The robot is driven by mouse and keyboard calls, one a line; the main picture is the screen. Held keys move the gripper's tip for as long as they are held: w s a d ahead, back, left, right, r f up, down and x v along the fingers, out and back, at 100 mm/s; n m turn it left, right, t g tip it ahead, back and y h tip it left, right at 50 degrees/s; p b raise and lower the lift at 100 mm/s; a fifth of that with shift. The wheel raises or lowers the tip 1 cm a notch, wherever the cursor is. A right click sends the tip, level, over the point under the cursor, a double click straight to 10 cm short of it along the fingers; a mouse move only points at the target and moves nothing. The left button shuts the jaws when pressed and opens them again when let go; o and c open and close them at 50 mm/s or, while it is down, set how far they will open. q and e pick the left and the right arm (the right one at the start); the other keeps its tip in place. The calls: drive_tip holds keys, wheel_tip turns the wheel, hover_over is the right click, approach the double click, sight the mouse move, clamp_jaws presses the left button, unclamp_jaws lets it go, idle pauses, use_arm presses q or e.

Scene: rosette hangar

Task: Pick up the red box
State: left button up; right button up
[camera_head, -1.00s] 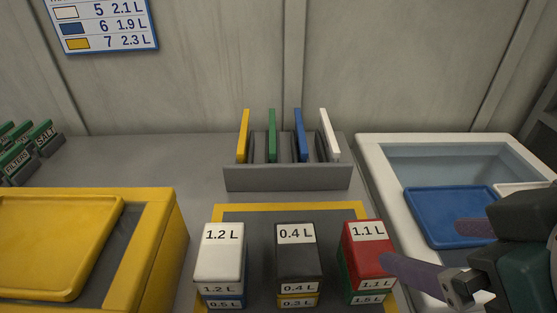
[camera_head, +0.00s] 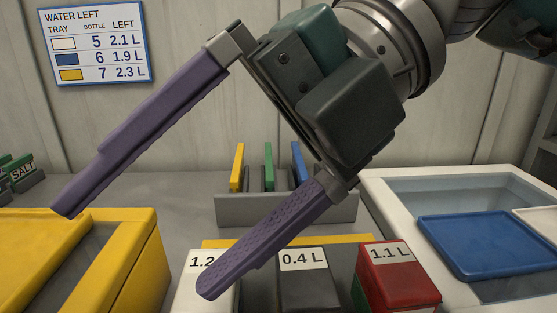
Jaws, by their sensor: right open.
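The red box (camera_head: 398,283) is labelled 1.1 L and sits at the right end of a row of boxes, on top of a green box that barely shows at its left edge. My right gripper (camera_head: 137,253) is open and empty, its two long purple fingers spread wide and pointing down to the left. It hangs in front of the camera, up and to the left of the red box. Its lower finger overlaps the white box in the picture. My left gripper is not in view.
A black 0.4 L box (camera_head: 306,287) and a white box (camera_head: 197,292) stand left of the red box. A grey rack (camera_head: 238,209) holds coloured plates behind. A yellow bin (camera_head: 140,265) is at left. A white basin (camera_head: 400,205) with a blue tray (camera_head: 481,246) is at right.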

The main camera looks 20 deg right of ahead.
drive_tip(key=w+d+f+m+t+h+b, duration=0.1)
drive_tip(key=w+d+f+h, duration=0.2)
drive_tip(key=d, duration=0.4)
drive_tip(key=w+d+f+m+h, duration=0.1)
drive_tip(key=d+f+h, duration=0.25)
drive_tip(key=d, duration=0.25)
drive_tip(key=m+h, duration=0.1)
drive_tip(key=h, duration=0.3)
hover_over(397, 267)
drive_tip(key=shift+w+d+r+b, duration=0.2)
drive_tip(key=shift+d+b, duration=0.2)
drive_tip(key=shift+b, duration=0.05)
wheel_tip(397, 267, down, 4)
drive_tip(key=shift+r, duration=0.25)
drive_tip(key=f, duration=0.5)
drive_tip(key=shift+s+a+f, duration=0.2)
drive_tip(key=shift+a+f, duration=0.1)
drive_tip(key=shift+f, duration=0.1)
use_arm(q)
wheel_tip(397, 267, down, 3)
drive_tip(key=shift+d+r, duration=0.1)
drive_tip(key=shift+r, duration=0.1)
use_arm(e)
drive_tip(key=shift+c, duration=0.2)
drive_tip(key=c, duration=1.4)
